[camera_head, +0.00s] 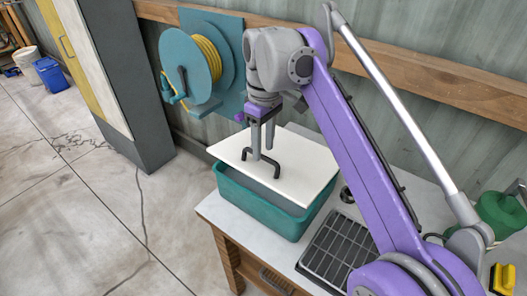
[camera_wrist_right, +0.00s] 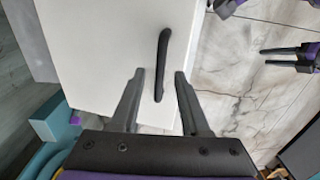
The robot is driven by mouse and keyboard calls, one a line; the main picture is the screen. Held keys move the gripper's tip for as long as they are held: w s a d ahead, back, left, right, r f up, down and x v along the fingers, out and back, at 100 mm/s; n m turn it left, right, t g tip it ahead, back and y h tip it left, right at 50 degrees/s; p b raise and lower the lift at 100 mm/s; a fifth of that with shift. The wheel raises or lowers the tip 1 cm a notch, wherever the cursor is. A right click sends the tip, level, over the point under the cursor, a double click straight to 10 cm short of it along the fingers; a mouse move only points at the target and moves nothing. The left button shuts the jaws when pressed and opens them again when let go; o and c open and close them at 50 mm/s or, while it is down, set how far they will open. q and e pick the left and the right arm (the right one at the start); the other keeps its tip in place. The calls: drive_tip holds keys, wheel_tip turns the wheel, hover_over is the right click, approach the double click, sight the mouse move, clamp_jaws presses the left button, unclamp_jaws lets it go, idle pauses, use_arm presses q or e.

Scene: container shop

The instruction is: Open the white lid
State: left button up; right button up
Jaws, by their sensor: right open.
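The white lid (camera_head: 305,165) is a flat panel lying over the top of a teal bin (camera_head: 262,207) on the workbench. It carries a dark bar handle (camera_head: 276,170). My right gripper (camera_head: 262,156) points down at the handle from above, its fingers open. In the right wrist view the handle (camera_wrist_right: 161,62) reaches between the two fingertips of this gripper (camera_wrist_right: 160,75), with a gap on each side. White lid surface (camera_wrist_right: 100,50) fills the left and middle there. My left gripper (camera_wrist_right: 266,57) shows small at the right of that view, away from the lid, its fingers apart.
The bench top (camera_head: 222,213) is clear near its left corner. A dark gridded tray (camera_head: 337,250) lies right of the bin. A hose reel (camera_head: 190,60) hangs on the wall behind. A green can (camera_head: 500,213) stands at the far right.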

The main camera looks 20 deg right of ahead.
drive_tip(key=shift+f, duration=0.65)
clamp_jaws()
idle(1.0)
